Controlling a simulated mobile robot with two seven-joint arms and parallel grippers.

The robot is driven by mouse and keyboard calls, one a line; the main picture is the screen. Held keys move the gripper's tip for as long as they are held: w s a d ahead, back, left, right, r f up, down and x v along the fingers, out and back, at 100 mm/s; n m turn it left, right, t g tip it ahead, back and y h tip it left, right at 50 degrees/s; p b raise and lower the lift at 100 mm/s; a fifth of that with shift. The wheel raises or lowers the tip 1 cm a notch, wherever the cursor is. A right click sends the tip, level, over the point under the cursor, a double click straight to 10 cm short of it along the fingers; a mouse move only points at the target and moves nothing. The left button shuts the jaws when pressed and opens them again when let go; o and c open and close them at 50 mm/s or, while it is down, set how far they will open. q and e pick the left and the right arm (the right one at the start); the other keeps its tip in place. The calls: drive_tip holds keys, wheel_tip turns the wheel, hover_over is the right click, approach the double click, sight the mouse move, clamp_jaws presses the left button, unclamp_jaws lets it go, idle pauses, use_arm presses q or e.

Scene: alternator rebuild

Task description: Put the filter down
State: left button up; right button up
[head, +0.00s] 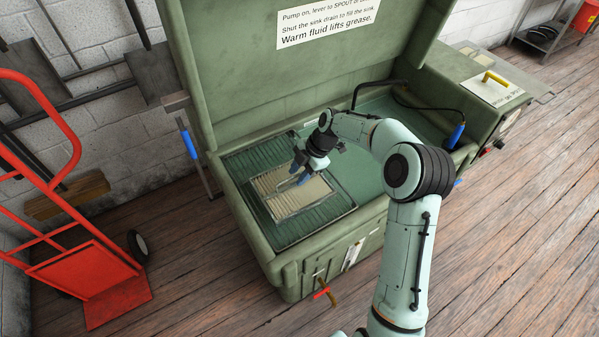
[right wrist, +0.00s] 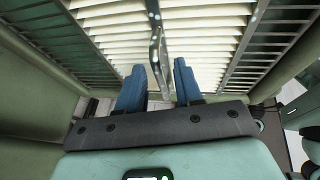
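The filter (head: 292,202) is a pale, pleated panel with a thin metal frame. It lies flat on the dark slatted rack (head: 240,165) in the left part of the green sink. My right gripper (head: 301,176) is over the filter, pointing down at it. In the right wrist view the cream pleats (right wrist: 105,20) fill the upper middle. A metal strip (right wrist: 159,45) across the filter runs between the two blue fingers (right wrist: 160,80), with a visible gap on each side. The right gripper is open around this strip. My left gripper is not in view.
The green wash cabinet (head: 262,92) has its lid raised behind the sink. A black hose and blue-handled brush (head: 456,136) are at the sink's right. A red hand truck (head: 100,272) stands at left. The right side of the basin is clear.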

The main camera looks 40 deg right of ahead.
drive_tip(key=v, duration=1.2)
drive_tip(key=shift+r, duration=0.15)
